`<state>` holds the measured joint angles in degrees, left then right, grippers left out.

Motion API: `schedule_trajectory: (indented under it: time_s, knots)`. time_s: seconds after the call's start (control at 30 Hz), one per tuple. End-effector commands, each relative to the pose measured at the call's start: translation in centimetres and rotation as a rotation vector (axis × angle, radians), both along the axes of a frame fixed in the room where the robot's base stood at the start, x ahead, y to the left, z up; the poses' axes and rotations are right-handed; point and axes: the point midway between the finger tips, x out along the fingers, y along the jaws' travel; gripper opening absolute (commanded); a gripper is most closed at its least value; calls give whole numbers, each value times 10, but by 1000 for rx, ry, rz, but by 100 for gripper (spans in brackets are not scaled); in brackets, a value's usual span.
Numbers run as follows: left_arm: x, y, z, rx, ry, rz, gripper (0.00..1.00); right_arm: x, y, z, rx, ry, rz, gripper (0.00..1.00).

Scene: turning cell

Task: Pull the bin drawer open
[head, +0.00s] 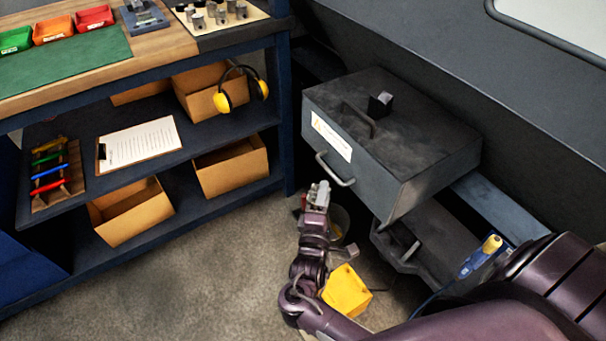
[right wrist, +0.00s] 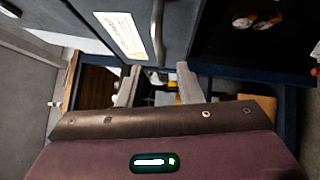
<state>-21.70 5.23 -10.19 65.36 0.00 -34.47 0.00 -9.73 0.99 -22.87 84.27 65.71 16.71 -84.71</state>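The bin drawer (head: 375,185) is a dark grey box with a white warning label on its front, at the base of the large grey machine. Its bar handle (head: 335,170) is on the front face; the handle also shows in the right wrist view (right wrist: 157,32), running down toward my fingertips. My right gripper (head: 319,190) is just below and in front of the handle. In the right wrist view its two fingers (right wrist: 158,72) are apart, with the handle's near end roughly between or just beyond the tips; I cannot tell which. My left gripper is out of view.
A blue workbench (head: 285,120) with shelves and cardboard boxes stands to the left. A yellow box (head: 347,290) and a bucket lie on the floor near my right arm. A blue-yellow tool (head: 481,256) is at the right. Floor (head: 225,270) left of my arm is clear.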

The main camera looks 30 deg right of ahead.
Motion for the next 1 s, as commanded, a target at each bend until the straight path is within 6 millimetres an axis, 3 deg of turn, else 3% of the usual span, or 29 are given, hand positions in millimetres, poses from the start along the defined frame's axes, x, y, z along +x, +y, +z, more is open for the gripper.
schedule_trajectory:
  time_s: [0.5, 0.87, 1.0]
  knots:
    - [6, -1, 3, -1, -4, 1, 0, 53, -45, 10, -4, 0, -1, 33]
    - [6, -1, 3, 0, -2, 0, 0, 58, -49, 11, -2, 2, -1, 33]
    - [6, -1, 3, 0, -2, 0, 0, 58, -49, 11, -2, 2, -1, 16]
